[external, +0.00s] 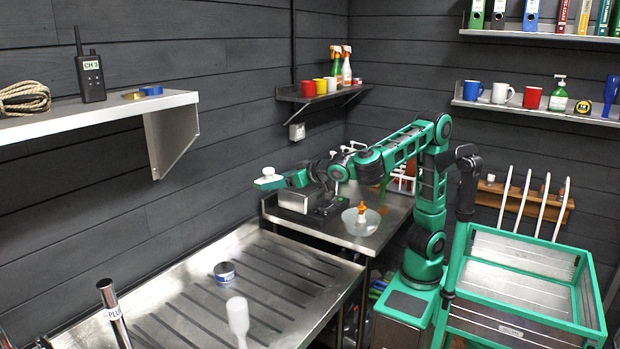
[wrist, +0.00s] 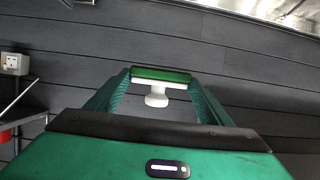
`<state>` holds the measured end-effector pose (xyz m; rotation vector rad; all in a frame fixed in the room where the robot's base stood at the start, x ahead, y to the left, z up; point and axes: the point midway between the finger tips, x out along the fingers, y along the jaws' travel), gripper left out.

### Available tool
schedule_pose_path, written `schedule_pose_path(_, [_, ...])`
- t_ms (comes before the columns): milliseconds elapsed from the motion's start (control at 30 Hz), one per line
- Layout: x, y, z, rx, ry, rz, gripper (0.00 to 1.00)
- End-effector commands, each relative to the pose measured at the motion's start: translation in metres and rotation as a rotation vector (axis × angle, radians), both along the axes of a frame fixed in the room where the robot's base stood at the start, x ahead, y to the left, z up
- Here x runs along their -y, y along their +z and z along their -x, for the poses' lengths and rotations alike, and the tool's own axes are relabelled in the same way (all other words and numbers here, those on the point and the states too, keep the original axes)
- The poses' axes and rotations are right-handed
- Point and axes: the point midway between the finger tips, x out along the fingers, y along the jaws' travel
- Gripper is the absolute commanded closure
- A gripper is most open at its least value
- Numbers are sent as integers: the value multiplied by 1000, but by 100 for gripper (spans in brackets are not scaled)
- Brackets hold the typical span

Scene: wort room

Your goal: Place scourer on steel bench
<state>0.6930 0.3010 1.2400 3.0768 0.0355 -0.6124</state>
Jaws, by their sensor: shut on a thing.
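My gripper (external: 279,181) is shut on the scourer (external: 268,177), a white-handled piece that sticks out to the left of the jaws in the external view. The wrist view shows the scourer (wrist: 157,92) with its green pad and white knob between the green fingers. It is held in the air, level with the far end of a ribbed steel bench (external: 185,315). A second, flat steel bench (external: 345,238) stands behind that one, beneath my arm. I cannot tell which of the two is meant.
A wall shelf (external: 320,96) juts out above.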

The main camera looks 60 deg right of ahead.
Motion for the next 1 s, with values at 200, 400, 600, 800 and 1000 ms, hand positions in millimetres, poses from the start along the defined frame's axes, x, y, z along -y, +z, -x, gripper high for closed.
schedule_pose_path(200, [40, -14, -59, 0, -18, 0, 53])
schedule_pose_path(400, [81, -25, -106, 0, -23, 0, 53])
schedule_pose_path(600, [128, -34, -146, -1, -27, 0, 53])
schedule_pose_path(800, [182, -41, -179, 0, -30, -2, 53])
schedule_pose_path(1000, [238, -46, -202, 0, -32, -1, 53])
